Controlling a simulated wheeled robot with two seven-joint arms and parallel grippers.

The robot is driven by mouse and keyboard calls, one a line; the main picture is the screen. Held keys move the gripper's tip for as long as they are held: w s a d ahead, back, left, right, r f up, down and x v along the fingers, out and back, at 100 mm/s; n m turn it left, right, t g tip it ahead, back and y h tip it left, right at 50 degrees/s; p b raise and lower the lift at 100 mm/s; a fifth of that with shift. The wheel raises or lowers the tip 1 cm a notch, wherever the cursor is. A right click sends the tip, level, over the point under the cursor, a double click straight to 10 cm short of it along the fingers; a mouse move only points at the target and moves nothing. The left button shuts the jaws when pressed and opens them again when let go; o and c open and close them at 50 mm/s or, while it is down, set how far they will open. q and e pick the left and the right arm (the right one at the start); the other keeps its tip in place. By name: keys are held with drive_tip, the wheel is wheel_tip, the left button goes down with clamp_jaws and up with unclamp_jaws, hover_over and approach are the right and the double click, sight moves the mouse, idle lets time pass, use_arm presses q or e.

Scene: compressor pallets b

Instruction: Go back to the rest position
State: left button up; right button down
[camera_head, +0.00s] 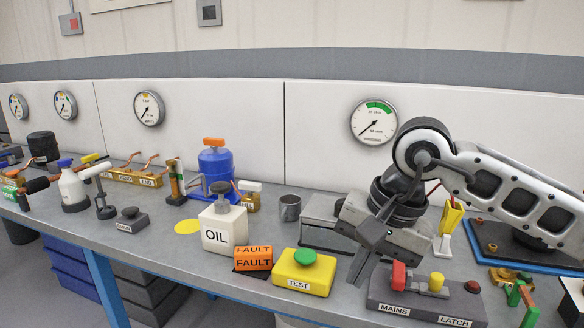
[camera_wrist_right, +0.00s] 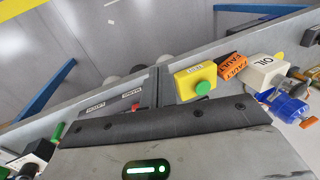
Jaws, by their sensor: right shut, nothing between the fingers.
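My right arm comes in from the right in the head view, and its gripper (camera_head: 364,258) hangs over the bench, shut and empty. Its fingers point down, behind and left of the grey MAINS/LATCH box (camera_head: 385,293) and right of the yellow TEST box (camera_head: 290,276). I cannot tell how high they are above the bench. My left gripper is not in view.
An OIL can (camera_head: 222,238), orange FAULT blocks (camera_head: 253,258) and a metal cup (camera_head: 289,208) stand left of the gripper. A grey block (camera_head: 320,232) lies behind it. A blue tray (camera_head: 510,256) sits below my forearm. The wall with gauges (camera_head: 374,122) is behind.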

drive_tip(key=s+a+r+m+g+y, duration=0.1)
drive_tip(key=s+a+m+g+y, duration=0.2)
drive_tip(key=s+a+m+y, duration=0.35)
drive_tip(key=s+a+m+g+y, duration=0.3)
drive_tip(key=s+a+m+y, duration=0.1)
drive_tip(key=a+y, duration=0.45)
drive_tip(key=w+d+f+m+t, duration=0.2)
drive_tip(key=w+d+m+t, duration=0.15)
drive_tip(key=m+t, duration=0.8)
drive_tip(key=w+d+f+m+t, duration=0.15)
drive_tip(key=w+m+t, duration=0.4)
drive_tip(key=m, duration=1.15)
drive_tip(key=s+d+f+m+t+h, duration=0.1)
drive_tip(key=d+f+m+t+h, duration=0.45)
drive_tip(key=f+m+h, duration=0.5)
drive_tip(key=s+d+f+m+g+h, duration=0.2)
drive_tip(key=s+f+m, duration=0.4)
drive_tip(key=f, duration=0.3)
drive_tip(key=s+d+f+m+g+h, duration=0.2)
drive_tip(key=s+d+f+m+g, duration=0.3)
drive_tip(key=s+d+f+m, duration=0.2)
wheel_tip(320, 180, down, 3)
drive_tip(key=shift+d+r+m, duration=0.15)
drive_tip(key=shift+d+m, duration=0.05)
drive_tip(key=shift+m, duration=1.05)
